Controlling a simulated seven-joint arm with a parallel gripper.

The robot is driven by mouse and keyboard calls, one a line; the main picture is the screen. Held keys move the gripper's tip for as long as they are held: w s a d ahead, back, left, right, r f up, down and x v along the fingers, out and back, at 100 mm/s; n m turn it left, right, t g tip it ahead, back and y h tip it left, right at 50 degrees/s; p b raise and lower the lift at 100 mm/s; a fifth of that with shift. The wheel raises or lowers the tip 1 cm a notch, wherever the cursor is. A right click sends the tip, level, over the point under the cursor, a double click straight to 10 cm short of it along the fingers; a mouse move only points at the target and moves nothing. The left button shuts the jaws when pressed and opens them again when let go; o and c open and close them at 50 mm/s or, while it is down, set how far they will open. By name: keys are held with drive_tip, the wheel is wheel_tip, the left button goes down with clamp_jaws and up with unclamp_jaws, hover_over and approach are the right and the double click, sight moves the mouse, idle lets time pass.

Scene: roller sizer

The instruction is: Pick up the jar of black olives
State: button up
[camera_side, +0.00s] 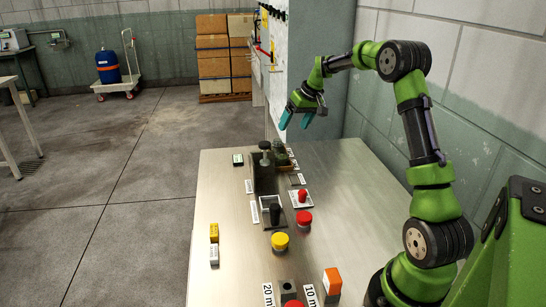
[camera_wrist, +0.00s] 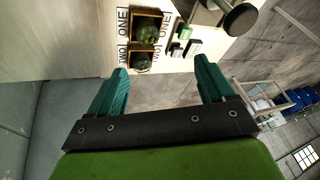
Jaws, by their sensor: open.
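My gripper (camera_side: 296,119) is open and empty, raised above the far end of the metal table. Its two teal fingers also show in the wrist view (camera_wrist: 161,68). Beyond the fingertips, a dark, rounded item (camera_wrist: 143,63) sits in a small orange-edged compartment by a TWO label. A greenish, rounded item (camera_wrist: 148,31) sits in a larger one by a ONE label. Either may be a jar; no lettering is readable, and I cannot tell which holds black olives. In the side view, dark and green items (camera_side: 281,158) at the table's far end are small and partly hidden.
A dark post with a round knob (camera_side: 265,146) stands near the far items. The table's left side (camera_side: 222,195) is largely clear.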

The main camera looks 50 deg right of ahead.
sight(279, 140)
drive_tip(key=w+d+n+t, duration=0.1)
drive_tip(key=w+d+n, duration=0.35)
drive_tip(key=d, duration=0.35)
drive_tip(key=x, duration=1)
drive_tip(key=shift+a+f, duration=0.1)
drive_tip(key=shift+f, duration=0.15)
drive_tip(key=shift+d+x, duration=0.25)
drive_tip(key=shift+x, duration=1.05)
drive_tip(key=shift+d+x, duration=0.2)
drive_tip(key=shift+x, duration=1.1)
drive_tip(key=shift+s, duration=0.1)
drive_tip(key=c, duration=1.2)
